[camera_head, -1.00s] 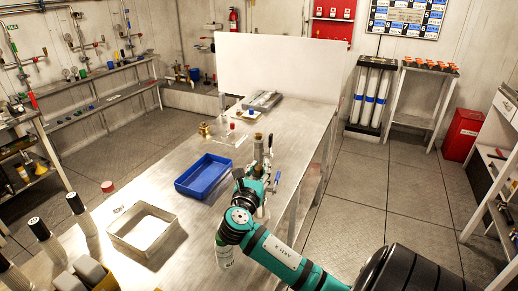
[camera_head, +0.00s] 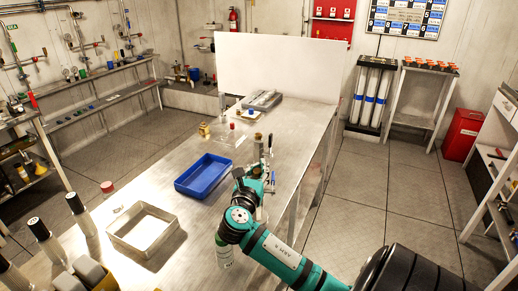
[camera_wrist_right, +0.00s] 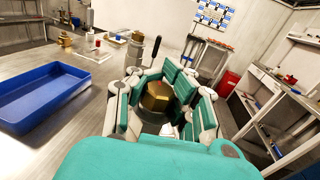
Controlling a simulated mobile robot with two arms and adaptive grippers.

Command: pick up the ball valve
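In the right wrist view a brass hexagonal part (camera_wrist_right: 157,98), which looks like part of the ball valve, lies between the fingers of my right gripper (camera_wrist_right: 158,78). The fingers are close on both sides of it; I cannot tell whether they press on it. A dark lever handle (camera_wrist_right: 156,47) stands up just beyond. In the head view my right gripper (camera_head: 262,181) is at the right edge of the metal table, and its arm hides most of the valve. A dark lever (camera_head: 270,142) shows above it beside a brownish cylinder (camera_head: 258,145). My left gripper is not in view.
A blue tray (camera_head: 204,190) lies left of the gripper, and an open metal frame (camera_head: 112,237) sits nearer. A small brass fitting (camera_head: 204,130) stands farther back. A white panel (camera_head: 275,66) closes the table's far end.

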